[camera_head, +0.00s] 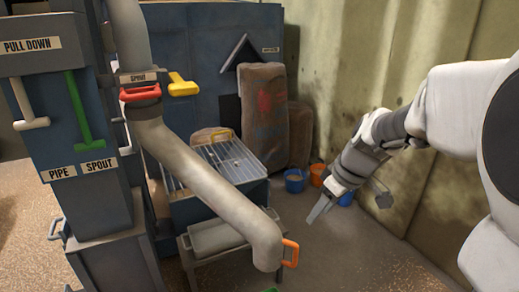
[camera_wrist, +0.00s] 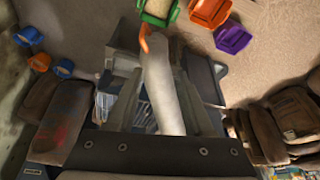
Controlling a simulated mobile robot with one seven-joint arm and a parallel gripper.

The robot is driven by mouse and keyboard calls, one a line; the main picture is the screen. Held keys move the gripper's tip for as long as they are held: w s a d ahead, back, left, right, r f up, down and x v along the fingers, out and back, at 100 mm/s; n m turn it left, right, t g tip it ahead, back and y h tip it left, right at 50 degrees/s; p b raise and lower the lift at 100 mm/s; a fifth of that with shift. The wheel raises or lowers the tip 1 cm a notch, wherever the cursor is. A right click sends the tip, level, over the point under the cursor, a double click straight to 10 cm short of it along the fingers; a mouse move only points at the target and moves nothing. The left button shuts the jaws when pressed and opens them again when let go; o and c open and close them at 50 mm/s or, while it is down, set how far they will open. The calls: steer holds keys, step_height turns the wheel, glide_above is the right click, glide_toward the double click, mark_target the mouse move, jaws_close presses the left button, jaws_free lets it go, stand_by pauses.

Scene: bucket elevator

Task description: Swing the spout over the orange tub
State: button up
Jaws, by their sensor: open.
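The spout is a grey bent pipe (camera_head: 205,182) running down and right from the column, with an orange handle (camera_head: 290,253) at its outlet. In the wrist view the pipe (camera_wrist: 164,95) runs between my fingers in the picture, and its orange handle (camera_wrist: 143,38) is beyond them, close to a green tub (camera_wrist: 158,10). An orange tub (camera_wrist: 208,10) sits right of the green one, cut by the top edge. My gripper (camera_head: 322,212) is open and empty, above and right of the handle, apart from it. Whether the outlet is directly over the green tub is unclear.
A purple tub (camera_wrist: 232,38) stands right of the orange one. Blue buckets and a small orange bucket (camera_head: 317,174) stand by the wall. Sacks (camera_head: 264,115) lean behind the grated hopper (camera_head: 228,158).

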mark_target(295, 263)
steer(key=w+d+f+n+b, duration=0.1)
steer(key=w+d+f+b, duration=0.15)
steer(key=f, duration=0.35)
steer(key=w+d+f+n+b, duration=0.1)
steer(key=w+f+n, duration=0.1)
steer(key=w+f, duration=0.3)
steer(key=shift+y, duration=0.5)
steer(key=b+x, duration=0.1)
steer(key=x, duration=0.5)
steer(key=s+b+x, duration=0.1)
steer(key=x, duration=0.5)
steer(key=b+x, duration=0.2)
steer(key=x, duration=0.4)
steer(key=shift+s+f, duration=0.15)
steer(key=shift+f, duration=0.1)
jaws_close()
